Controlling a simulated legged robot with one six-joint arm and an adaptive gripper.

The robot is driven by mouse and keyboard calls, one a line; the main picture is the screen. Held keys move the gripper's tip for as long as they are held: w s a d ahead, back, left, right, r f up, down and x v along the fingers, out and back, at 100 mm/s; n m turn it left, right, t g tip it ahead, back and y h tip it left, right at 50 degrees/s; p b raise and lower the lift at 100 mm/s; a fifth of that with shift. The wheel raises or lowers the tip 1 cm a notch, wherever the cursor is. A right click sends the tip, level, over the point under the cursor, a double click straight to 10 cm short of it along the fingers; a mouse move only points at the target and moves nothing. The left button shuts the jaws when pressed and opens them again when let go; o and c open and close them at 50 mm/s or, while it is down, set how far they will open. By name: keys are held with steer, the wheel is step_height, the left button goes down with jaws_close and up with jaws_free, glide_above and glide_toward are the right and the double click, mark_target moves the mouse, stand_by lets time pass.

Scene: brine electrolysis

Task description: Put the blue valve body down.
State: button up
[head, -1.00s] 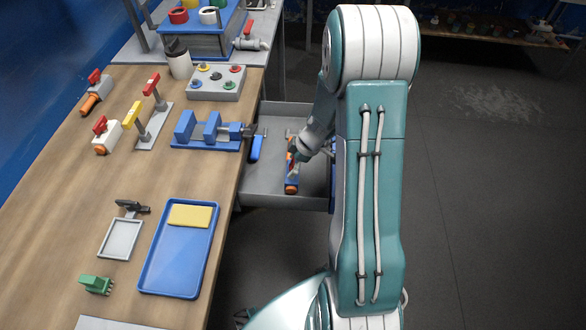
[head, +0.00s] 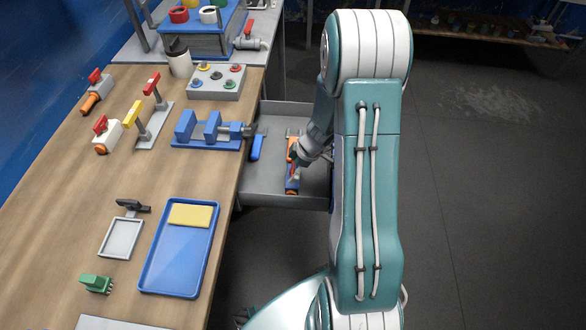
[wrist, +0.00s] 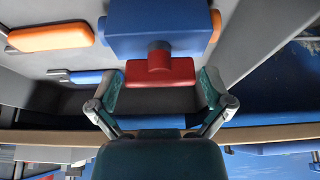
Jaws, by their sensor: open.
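The blue valve body (head: 291,184), with orange ends and a red handle (wrist: 160,72), lies in the grey open drawer (head: 270,190). In the wrist view its blue block (wrist: 155,32) fills the top middle. My gripper (wrist: 160,93) is open, with its two fingers spread on either side of the red handle's near end and visible gaps to it. In the head view my gripper (head: 297,157) is over the valve and partly hides it.
An orange-handled tool (wrist: 50,38) and a blue-handled tool (wrist: 85,77) lie in the drawer beside the valve. The wooden bench (head: 70,195) at left holds a blue vise (head: 205,130) and a blue tray (head: 180,250). Open floor is at right.

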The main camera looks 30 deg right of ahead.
steer(key=v, duration=1.1)
steer(key=s+a+r+m+h, duration=0.1)
steer(key=s+a+r+m, duration=0.15)
steer(key=a+r, duration=0.35)
steer(key=s+a+r+m+h, duration=0.1)
steer(key=s+a+r+m, duration=0.15)
steer(key=a+r, duration=0.4)
steer(key=s+a+r+m+t+h, duration=0.1)
steer(key=s+a+r+m+t, duration=0.2)
steer(key=s+r+m, duration=0.3)
steer(key=s+r, duration=0.2)
steer(key=s, duration=0.3)
steer(key=shift+s+a+h, duration=0.2)
steer(key=shift+h, duration=0.2)
steer(key=shift+r, duration=0.15)
